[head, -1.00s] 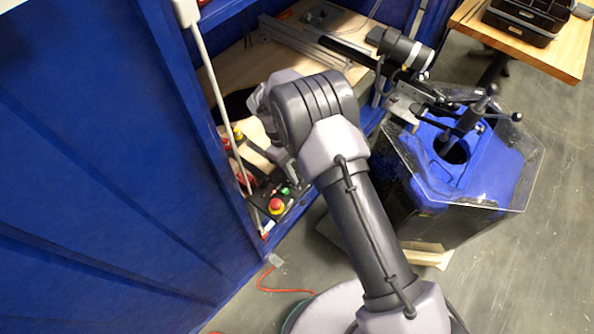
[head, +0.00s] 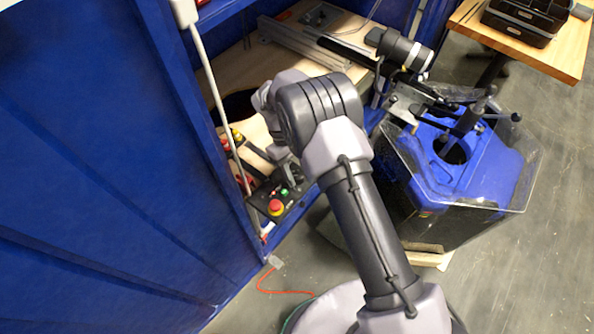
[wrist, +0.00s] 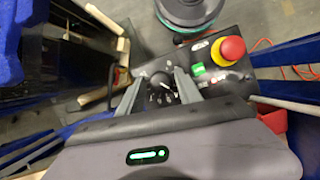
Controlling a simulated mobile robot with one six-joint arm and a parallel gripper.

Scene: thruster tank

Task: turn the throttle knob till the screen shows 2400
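The throttle knob (wrist: 162,86) is a round black dial with a pale pointer mark on the black control panel (wrist: 228,45). In the wrist view it lies between the two grey fingers of my gripper (wrist: 160,76). The fingers are apart, one on each side of the knob, and I see no clear contact. In the head view my gripper (head: 282,155) is over the upper end of the panel (head: 296,205), and the knob cannot be made out there. No screen with a readable number shows in either view.
A red emergency button (head: 276,207) with a yellow base and a lit green button (head: 284,191) sit on the panel beside the knob. A white pole (head: 212,90) and a blue wall (head: 90,170) are left. The blue tank (head: 480,165) with a clear cover stands right.

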